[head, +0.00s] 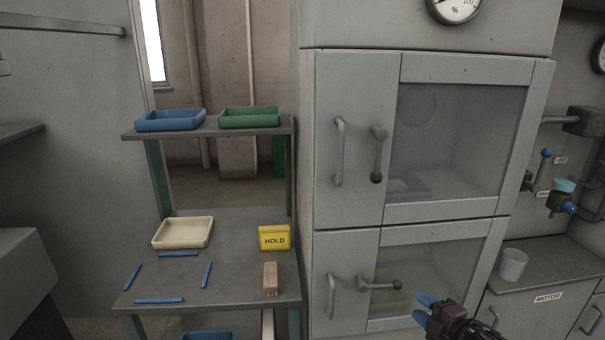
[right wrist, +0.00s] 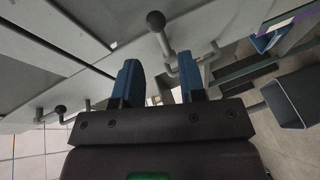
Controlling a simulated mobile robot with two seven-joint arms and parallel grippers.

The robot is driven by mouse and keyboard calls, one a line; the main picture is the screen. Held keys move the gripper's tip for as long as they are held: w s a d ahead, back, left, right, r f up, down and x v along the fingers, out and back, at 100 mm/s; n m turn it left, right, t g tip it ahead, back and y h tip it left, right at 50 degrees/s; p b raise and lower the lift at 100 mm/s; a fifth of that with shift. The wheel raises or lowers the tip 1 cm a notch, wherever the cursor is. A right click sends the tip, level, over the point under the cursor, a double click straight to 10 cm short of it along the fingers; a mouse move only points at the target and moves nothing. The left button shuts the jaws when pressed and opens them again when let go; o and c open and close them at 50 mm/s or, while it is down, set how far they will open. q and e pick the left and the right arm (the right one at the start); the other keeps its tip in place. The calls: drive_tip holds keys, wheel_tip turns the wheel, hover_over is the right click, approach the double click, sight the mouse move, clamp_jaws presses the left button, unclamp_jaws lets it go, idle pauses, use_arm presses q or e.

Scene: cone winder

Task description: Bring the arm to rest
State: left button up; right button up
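My right gripper (head: 428,302) shows at the bottom of the head view, in front of the lower right part of the grey cabinet (head: 348,215). In the right wrist view the two blue fingers of the right gripper (right wrist: 160,68) stand apart with nothing held between them. Cabinet handles and a dark-knobbed lever (right wrist: 157,24) lie beyond the fingertips; I see no contact. My left gripper is in neither view.
The upper door (head: 458,140) and lower door (head: 440,265) look shut. The upper lever (head: 378,155) points down; the lower lever (head: 380,286) lies level. A shelf unit (head: 230,262) with trays, blue strips, a brush (head: 270,277) and a yellow HOLD sign (head: 274,238) stands left. A cup (head: 513,265) stands right.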

drive_tip(key=s+a+f+m+h, duration=0.25)
drive_tip(key=s+a+m, duration=0.25)
drive_tip(key=s+m, duration=0.4)
drive_tip(key=s+f+m+g+h, duration=0.1)
drive_tip(key=s+f+m, duration=0.3)
drive_tip(key=s, duration=0.6)
drive_tip(key=s+f+m+g+h, duration=0.2)
drive_tip(key=s+f+m, duration=0.2)
drive_tip(key=s, duration=0.5)
drive_tip(key=shift+s+f+m+h, duration=0.35)
drive_tip(key=shift+s+f+m, duration=0.05)
drive_tip(key=shift+m, duration=0.5)
